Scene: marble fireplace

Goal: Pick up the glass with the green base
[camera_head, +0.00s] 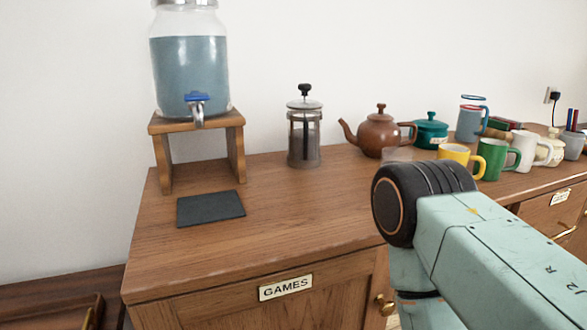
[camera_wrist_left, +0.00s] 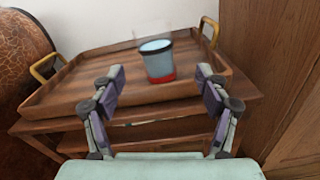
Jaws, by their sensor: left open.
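In the left wrist view a glass (camera_wrist_left: 157,64) stands upright in a wooden tray. Its body looks blue, with a dark rim line, a fainter clear part above and a red base. I see no green base on any glass. My left gripper (camera_wrist_left: 160,80) is open and empty, its two fingers to either side of the glass in the picture. They look nearer to the camera than the glass, and I see no contact. In the head view a faint clear glass (camera_head: 397,154) is partly hidden behind my arm, its base out of sight. My right gripper is not in view.
The wooden tray (camera_wrist_left: 75,98) has raised walls and brass handles. A wooden cabinet (camera_wrist_left: 274,70) rises at right. On the counter (camera_head: 285,215) stand a water dispenser (camera_head: 190,75), a French press (camera_head: 304,130), a brown teapot (camera_head: 378,135) and several mugs.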

